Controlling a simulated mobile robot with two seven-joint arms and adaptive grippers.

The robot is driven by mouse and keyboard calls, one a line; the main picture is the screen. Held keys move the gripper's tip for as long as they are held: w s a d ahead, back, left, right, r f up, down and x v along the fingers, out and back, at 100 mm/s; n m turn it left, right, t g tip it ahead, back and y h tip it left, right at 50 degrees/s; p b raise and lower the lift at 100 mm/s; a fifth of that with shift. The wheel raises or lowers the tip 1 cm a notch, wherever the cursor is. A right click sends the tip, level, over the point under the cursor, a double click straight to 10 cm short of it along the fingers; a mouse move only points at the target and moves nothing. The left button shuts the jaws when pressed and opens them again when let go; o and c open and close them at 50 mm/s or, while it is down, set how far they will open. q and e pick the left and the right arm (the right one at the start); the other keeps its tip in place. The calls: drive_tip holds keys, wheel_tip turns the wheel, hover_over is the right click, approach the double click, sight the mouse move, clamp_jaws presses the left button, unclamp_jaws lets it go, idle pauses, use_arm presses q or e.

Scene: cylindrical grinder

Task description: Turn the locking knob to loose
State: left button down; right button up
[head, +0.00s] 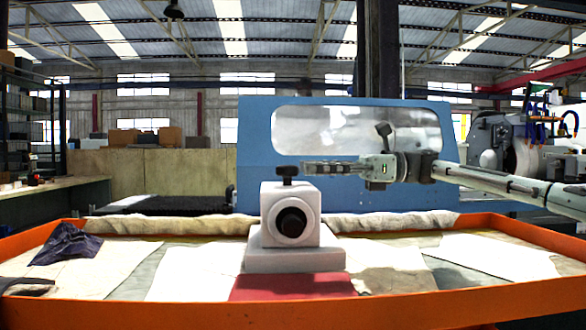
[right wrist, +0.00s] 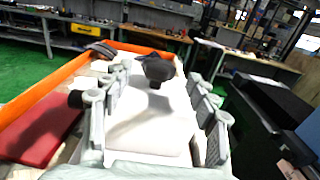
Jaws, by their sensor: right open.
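A white tailstock-like block (head: 272,217) stands on a white base in the middle of the tray. A small black locking knob (head: 287,172) sticks up from its top, and a larger round black knob (head: 291,221) is on its front face. My right gripper (head: 306,167) comes in from the right, level with the top knob. In the right wrist view the right gripper (right wrist: 159,80) is open, with one finger on each side of the dark top knob (right wrist: 158,68). Whether a finger touches it I cannot tell. My left gripper is out of view.
The block stands in an orange-rimmed tray (head: 450,301) lined with pale cloths. A red pad (head: 290,287) lies in front of it. A blue machine cover (head: 255,140) with a window is behind. A dark blue cloth (head: 62,244) lies at the left.

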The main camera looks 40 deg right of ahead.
drive_tip(key=v, duration=0.6)
drive_tip(key=shift+s+d, duration=0.15)
idle(0.3)
